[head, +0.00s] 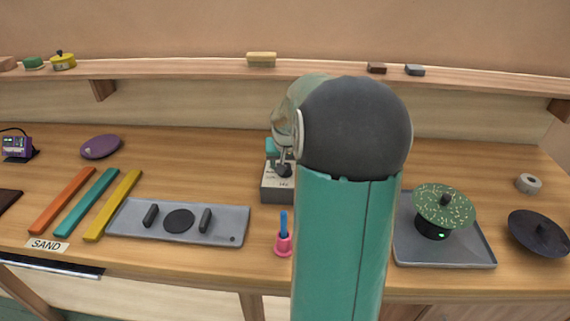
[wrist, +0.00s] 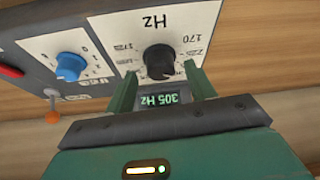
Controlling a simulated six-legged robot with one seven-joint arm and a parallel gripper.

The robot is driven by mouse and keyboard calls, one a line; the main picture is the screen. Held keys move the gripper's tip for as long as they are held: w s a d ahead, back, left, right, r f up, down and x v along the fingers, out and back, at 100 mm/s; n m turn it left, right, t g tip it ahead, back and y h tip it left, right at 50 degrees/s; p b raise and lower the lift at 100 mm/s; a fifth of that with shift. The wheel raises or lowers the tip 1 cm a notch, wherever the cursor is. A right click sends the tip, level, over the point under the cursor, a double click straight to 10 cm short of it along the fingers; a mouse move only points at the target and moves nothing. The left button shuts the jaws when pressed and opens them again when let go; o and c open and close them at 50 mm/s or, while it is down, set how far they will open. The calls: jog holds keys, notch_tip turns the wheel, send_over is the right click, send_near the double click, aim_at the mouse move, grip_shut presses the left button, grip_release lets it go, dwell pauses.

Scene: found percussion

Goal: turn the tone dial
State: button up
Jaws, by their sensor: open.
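The tone dial (wrist: 159,60) is a black knob on a white panel marked Hz, seen upside down in the wrist view. A small display (wrist: 163,99) below it reads 305 Hz. My gripper (wrist: 160,73) is open, with one green finger on either side of the dial. Gaps show between the fingers and the knob; I cannot tell how deep the fingertips reach. In the head view, the grey box (head: 277,194) with the panel stands on the bench, partly hidden by my arm, and the dial cannot be made out.
A blue knob (wrist: 70,66) and an orange-tipped lever (wrist: 52,116) sit to the left on the same box. A grey tray (head: 446,254) with a green disc is right, a grey board (head: 227,225) left.

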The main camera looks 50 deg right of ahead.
jog(key=shift+w+d+f, duration=0.2)
jog(key=shift+w+f, duration=0.05)
jog(key=shift+f, duration=0.25)
jog(key=shift+c, duration=0.4)
jog(key=c, duration=0.9)
jog(key=shift+m, duration=0.3)
jog(key=shift+w+a+m+g+h, duration=0.15)
jog(key=shift+m+g+h, duration=0.3)
jog(key=shift+m, duration=0.75)
jog(key=shift+m+g, duration=0.55)
jog(key=shift+m, duration=0.85)
